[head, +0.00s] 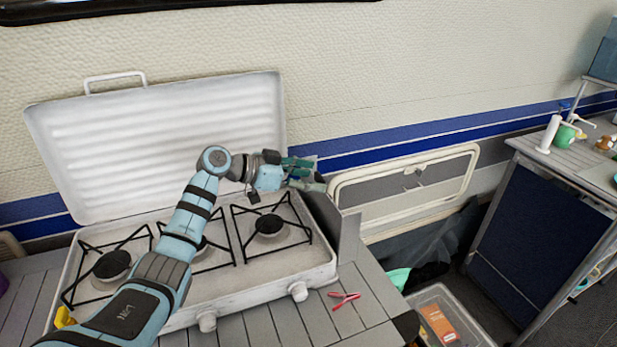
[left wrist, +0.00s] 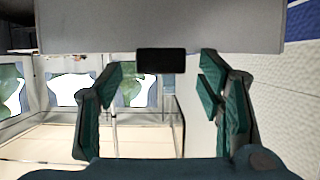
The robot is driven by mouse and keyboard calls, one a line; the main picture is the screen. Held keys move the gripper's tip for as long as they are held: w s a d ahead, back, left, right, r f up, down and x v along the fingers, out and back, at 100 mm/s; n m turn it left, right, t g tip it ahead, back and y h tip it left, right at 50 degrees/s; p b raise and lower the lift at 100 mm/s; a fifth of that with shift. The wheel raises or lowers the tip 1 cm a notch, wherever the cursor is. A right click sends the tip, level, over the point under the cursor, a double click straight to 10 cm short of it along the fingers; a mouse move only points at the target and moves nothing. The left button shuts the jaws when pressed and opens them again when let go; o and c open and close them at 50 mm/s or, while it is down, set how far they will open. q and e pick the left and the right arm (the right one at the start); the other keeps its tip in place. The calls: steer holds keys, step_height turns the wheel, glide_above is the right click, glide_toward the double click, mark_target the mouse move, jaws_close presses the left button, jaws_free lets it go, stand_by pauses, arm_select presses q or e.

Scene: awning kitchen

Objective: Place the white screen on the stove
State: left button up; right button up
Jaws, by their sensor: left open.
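A large white ribbed screen (head: 165,135) with a handle on its top edge stands upright behind the stove, leaning towards the wall. The stove (head: 265,284) is white with several black burner grates and knobs along its front. A smaller grey side panel (head: 347,238) stands at its right end. My left arm crosses over the stove. My left gripper (head: 308,174) is open above the stove's back right, right of the white screen. In the left wrist view, its two teal fingers (left wrist: 162,80) stand apart with nothing visibly held. My right gripper is not in view.
Red tongs or a clip (head: 344,298) lie on the slatted counter right of the stove. A clear bin (head: 445,295) stands below. A dark blue cabinet (head: 525,222) is at the right, with a gap between. A grey band (left wrist: 90,25) I cannot identify fills the wrist view's top.

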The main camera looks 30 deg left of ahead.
arm_select(q)
steer(key=v, duration=1.2)
steer(key=shift+r+b, duration=0.15)
steer(key=shift+b, duration=0.2)
